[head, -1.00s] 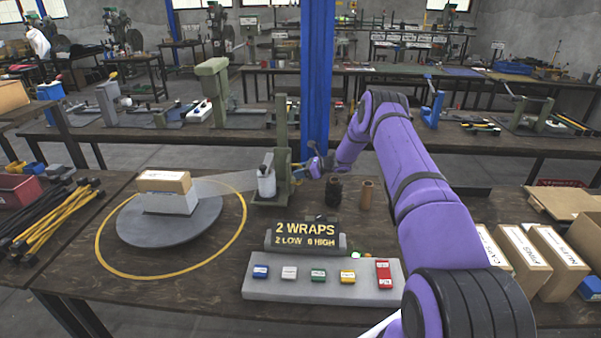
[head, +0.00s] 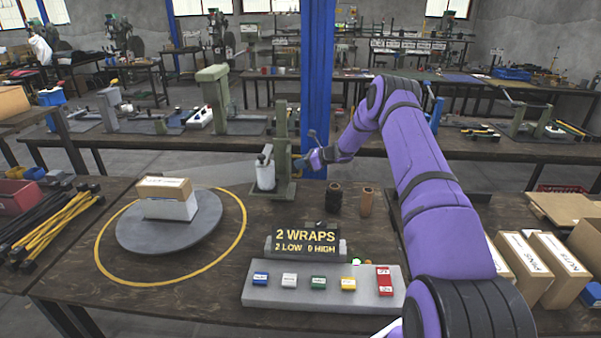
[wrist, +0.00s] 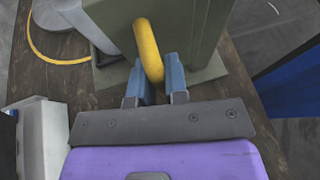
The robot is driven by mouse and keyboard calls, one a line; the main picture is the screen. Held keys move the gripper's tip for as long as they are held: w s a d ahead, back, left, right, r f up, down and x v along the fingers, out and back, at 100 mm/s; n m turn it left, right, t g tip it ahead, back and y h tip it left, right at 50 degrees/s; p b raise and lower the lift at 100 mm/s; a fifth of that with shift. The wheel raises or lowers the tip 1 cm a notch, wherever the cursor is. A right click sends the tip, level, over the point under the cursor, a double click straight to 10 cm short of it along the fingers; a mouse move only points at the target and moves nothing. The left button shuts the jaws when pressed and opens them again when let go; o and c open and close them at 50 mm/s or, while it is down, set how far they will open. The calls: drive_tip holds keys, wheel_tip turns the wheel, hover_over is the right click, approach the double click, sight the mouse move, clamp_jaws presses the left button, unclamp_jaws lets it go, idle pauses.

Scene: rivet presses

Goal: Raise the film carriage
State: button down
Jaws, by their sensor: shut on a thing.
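The film carriage carries a white film roll (head: 265,175) on the left side of a green post (head: 281,140). A faint sheet of film stretches left from the roll toward a small stack of boxes (head: 164,188) on a grey turntable (head: 200,232). My gripper (head: 303,163) is just right of the post. In the wrist view, the blue fingers of my gripper (wrist: 156,88) are shut on a curved yellow handle (wrist: 147,45) beside the green metalwork (wrist: 185,35). The handle is mostly hidden in the head view.
In front is a grey panel (head: 325,295) with several coloured buttons. A dark spool (head: 334,198) and a brown tube (head: 367,201) stand close to my arm. A blue column (head: 318,80) rises behind the post.

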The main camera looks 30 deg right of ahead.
drive_tip(key=shift+w+r, duration=0.1)
drive_tip(key=shift+r, duration=0.25)
drive_tip(key=c, duration=1.2)
unclamp_jaws()
drive_tip(key=shift+r, duration=0.1)
drive_tip(key=shift+o, duration=0.3)
drive_tip(key=shift+d, duration=0.15)
drive_tip(key=v, duration=1)
drive_tip(key=shift+s+d, duration=0.15)
drive_tip(key=shift+s, duration=0.25)
